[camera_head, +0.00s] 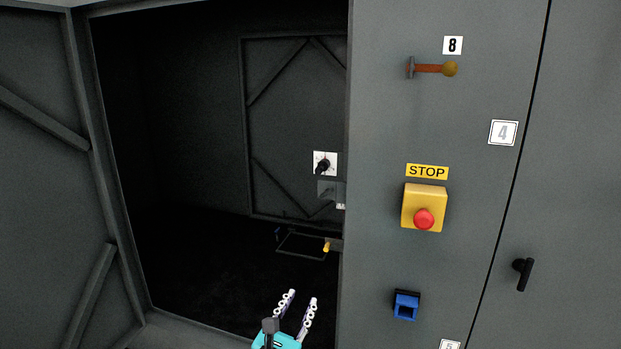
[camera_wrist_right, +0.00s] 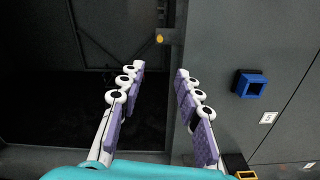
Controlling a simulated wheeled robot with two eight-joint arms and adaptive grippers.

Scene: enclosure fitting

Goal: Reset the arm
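My right gripper (camera_head: 299,304) is at the bottom of the head view, in front of the dark cabinet opening. Its two white fingers are spread with nothing between them. The right wrist view shows the same gripper (camera_wrist_right: 160,90) open, with purple pads facing each other across an empty gap. The cabinet's right front panel is to the right of it. My left gripper is not in view.
The open cabinet door (camera_head: 35,200) stands at the left. The right panel carries a hammer-like handle (camera_head: 430,69), a yellow STOP box (camera_head: 424,207) with a red button and a blue socket (camera_head: 406,305). Inside are a rotary switch (camera_head: 324,164) and a yellow-tipped part (camera_head: 327,246).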

